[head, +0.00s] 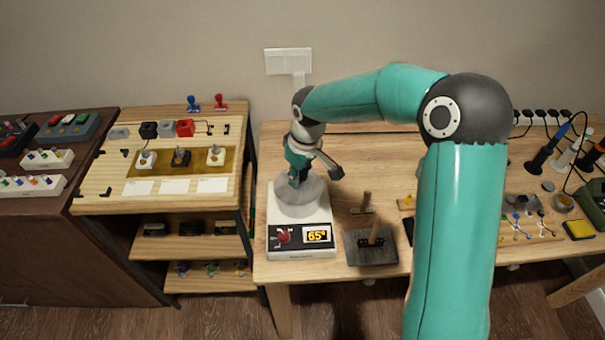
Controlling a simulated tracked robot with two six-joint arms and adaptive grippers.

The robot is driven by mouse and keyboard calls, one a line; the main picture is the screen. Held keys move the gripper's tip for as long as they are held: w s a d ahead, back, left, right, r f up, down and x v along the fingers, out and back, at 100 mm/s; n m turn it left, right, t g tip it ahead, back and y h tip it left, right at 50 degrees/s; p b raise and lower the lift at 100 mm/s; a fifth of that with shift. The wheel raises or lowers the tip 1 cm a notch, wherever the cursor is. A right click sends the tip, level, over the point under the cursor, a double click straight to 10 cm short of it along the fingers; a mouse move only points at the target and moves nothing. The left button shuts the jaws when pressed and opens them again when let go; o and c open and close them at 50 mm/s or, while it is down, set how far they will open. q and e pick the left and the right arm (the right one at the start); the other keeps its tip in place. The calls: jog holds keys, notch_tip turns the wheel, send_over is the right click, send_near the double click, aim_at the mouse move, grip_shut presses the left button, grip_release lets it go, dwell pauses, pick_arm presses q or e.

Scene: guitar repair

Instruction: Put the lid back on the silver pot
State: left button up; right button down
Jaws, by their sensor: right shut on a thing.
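The silver pot (299,210) stands on a white heater (301,249) near the left end of the wooden bench. My right gripper (296,181) reaches down right over the pot, shut on what looks like the pot's lid (313,188), a grey round piece. The gripper hides the lid's handle and much of its top. I cannot tell whether the lid rests on the rim or is slightly above it. My left gripper is out of view.
The heater has a red knob (283,236) and a display reading 65. A dark block (371,251) with a wooden-handled tool stands to its right. My right arm covers the bench's middle. Cables and tools lie at the right. A shelf unit (110,190) stands at the left.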

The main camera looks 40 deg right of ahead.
jog(key=c, duration=1)
grip_release()
jog(key=shift+o, duration=1)
jog(key=o, duration=0.3)
jog(key=shift+r, duration=0.1)
jog(key=shift+w+r+p, duration=0.1)
jog(key=shift+r+p, duration=2.45)
jog(key=shift+r, duration=0.85)
